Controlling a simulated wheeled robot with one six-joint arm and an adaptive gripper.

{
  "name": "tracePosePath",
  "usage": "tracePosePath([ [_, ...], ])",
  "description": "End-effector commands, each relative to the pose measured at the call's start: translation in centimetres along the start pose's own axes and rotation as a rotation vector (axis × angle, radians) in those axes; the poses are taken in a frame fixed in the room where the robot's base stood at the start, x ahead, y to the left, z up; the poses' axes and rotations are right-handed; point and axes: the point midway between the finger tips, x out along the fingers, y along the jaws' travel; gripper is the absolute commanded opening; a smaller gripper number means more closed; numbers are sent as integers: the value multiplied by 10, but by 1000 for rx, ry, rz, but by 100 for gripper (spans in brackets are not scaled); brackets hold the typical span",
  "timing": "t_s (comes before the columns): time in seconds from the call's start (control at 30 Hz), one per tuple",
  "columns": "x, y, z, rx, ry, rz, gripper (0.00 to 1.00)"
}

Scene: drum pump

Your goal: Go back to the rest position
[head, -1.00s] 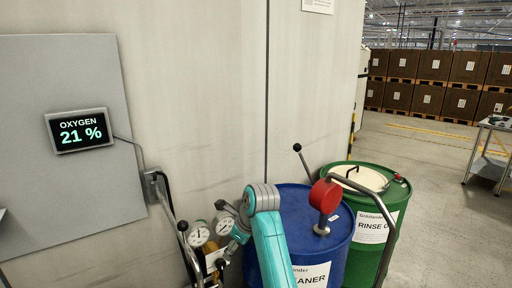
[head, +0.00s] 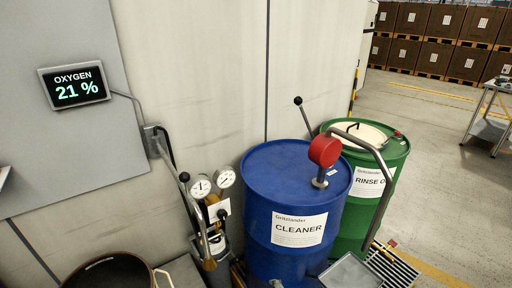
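My gripper and arm are not in view. A blue drum (head: 262,206) labelled CLEANER stands upright in the middle of the head view. A red pump head (head: 324,151) sits on its top, with a grey curved pipe (head: 378,158) reaching right and down and a black-knobbed lever (head: 304,116) rising behind it. A green drum (head: 395,152) labelled RINSE stands behind it to the right, with a pale lid (head: 358,136) on top.
Pressure gauges (head: 201,187) and metal tubing stand left of the blue drum. A wall display (head: 75,85) reads OXYGEN 21 %. A round brown-rimmed container (head: 160,278) is at the lower left. A metal table (head: 490,125) stands far right. Open floor lies right of the drums.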

Motion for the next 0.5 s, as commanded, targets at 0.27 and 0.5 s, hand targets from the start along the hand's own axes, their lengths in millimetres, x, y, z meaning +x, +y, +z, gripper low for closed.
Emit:
tracePosePath([
  [0.27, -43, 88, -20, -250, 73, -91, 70],
  [0.5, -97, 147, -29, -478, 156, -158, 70],
])
